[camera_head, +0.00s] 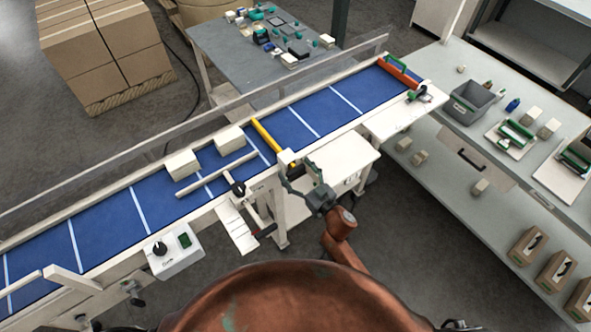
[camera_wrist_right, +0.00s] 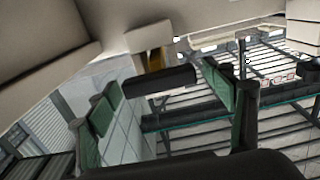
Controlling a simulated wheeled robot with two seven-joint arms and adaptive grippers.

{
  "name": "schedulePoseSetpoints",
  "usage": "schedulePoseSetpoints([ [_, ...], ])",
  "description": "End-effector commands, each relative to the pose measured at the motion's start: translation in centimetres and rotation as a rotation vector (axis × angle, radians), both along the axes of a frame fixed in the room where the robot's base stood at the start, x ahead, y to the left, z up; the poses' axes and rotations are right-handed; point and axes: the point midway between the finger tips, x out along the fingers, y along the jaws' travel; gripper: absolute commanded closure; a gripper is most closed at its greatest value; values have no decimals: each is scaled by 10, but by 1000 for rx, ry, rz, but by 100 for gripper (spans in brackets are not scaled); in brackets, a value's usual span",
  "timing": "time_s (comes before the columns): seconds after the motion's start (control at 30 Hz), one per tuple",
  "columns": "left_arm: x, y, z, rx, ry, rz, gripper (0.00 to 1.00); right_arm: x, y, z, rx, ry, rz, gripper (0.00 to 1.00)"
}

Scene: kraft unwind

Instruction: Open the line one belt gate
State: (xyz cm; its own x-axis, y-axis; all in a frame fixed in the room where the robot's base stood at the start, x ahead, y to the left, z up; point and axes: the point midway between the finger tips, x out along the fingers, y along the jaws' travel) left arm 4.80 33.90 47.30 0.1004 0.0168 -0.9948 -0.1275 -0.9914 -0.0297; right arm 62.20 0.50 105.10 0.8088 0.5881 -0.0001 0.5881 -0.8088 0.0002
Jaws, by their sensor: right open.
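The belt gate shows in the head view as a yellow bar (camera_head: 265,135) across the blue belt (camera_head: 295,133), with a small yellow-marked post at the belt's near side. My right gripper (camera_head: 293,177) is at this near end, just below the post. Whether it touches the post cannot be told. A yellow part (camera_wrist_right: 155,60) shows just beyond the fingertips, partly hidden. My left gripper is not in view.
Two pale boxes, one a carton (camera_head: 230,139), stand on the belt left of the bar. A pale guide rail (camera_head: 216,174) slants over the belt. A control box (camera_head: 174,252) is at the near side. A side bench (camera_head: 440,125) stands at the right.

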Motion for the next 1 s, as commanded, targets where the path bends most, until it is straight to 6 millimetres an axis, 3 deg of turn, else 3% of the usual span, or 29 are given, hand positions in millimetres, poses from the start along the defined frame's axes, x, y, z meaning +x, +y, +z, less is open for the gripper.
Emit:
schedulePoseSetpoints([
  [0.27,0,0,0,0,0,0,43,1,1,0,0,0,0,25],
  [1.0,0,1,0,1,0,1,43,1,1,0,0,0,0,76],
])
